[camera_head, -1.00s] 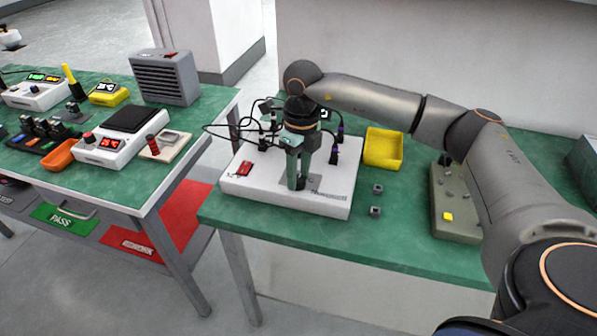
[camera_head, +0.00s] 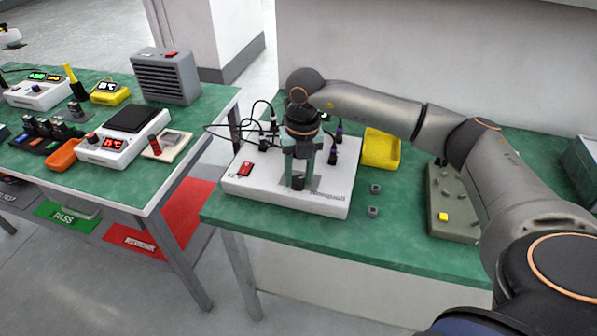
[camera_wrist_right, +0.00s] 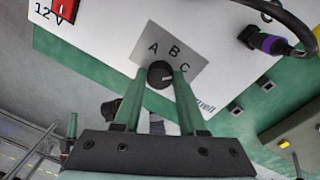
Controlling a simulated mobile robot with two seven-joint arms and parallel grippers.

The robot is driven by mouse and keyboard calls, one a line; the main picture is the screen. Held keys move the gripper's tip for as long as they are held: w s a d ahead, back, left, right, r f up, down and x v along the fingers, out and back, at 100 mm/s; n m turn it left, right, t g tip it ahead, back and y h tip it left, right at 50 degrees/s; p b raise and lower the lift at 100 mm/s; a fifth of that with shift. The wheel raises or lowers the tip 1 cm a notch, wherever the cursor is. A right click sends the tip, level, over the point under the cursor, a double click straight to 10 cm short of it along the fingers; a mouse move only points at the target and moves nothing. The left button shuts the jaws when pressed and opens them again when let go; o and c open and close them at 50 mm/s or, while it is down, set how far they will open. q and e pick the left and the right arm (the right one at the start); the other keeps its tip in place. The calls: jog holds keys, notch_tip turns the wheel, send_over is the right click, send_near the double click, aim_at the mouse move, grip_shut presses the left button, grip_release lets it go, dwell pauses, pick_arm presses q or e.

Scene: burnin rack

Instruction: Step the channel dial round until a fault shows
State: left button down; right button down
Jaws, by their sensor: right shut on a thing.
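A white test box (camera_head: 235,184) stands on the right-hand green bench. Its channel dial (camera_wrist_right: 160,73) is a small black knob on a grey plate (camera_wrist_right: 183,50) marked A, B and C, seen in the wrist view. A pale mark on the knob seems to point towards C. My right gripper (camera_head: 298,180) reaches down from above with its green fingers shut on the dial; it also shows in the wrist view (camera_wrist_right: 160,78). The gripper hides part of the box's back in the head view, and no fault readout is visible. My left gripper is out of view.
A red switch (camera_head: 245,169) sits on the box's left. Plugs with black cables (camera_head: 333,156) stand along its back. A yellow tray (camera_head: 381,149), small grey blocks (camera_head: 373,212) and a grey-green board (camera_head: 452,225) lie to the right.

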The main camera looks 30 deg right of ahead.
aim_at(302, 179)
jog(key=shift+m, duration=0.3)
jog(key=shift+c, duration=2.3)
grip_release()
jog(key=shift+r, duration=0.1)
notch_tip(302, 179, up, 12)
jog(key=shift+s+d+r, duration=0.15)
jog(key=shift+d+r, duration=0.05)
jog(key=shift+d, duration=0.15)
